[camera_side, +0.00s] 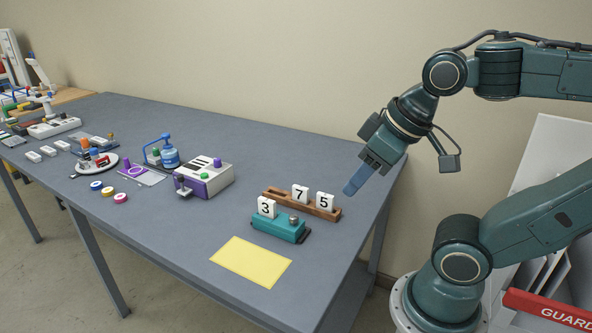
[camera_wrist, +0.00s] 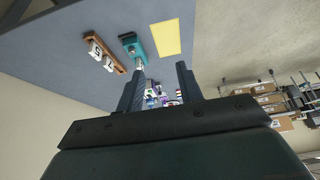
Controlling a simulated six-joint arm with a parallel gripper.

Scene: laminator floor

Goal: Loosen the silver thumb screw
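A silver thumb screw (camera_side: 293,219) stands on top of a teal block (camera_side: 278,230) near the right end of the table. A white tile marked 3 (camera_side: 266,207) stands upright at the block's left end.
A wooden rack (camera_side: 280,197) with tiles 7 (camera_side: 300,194) and 5 (camera_side: 325,202) stands just behind the block. A yellow sheet (camera_side: 250,262) lies in front. A white and purple box (camera_side: 205,180) stands to the left. The table's front right area is clear.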

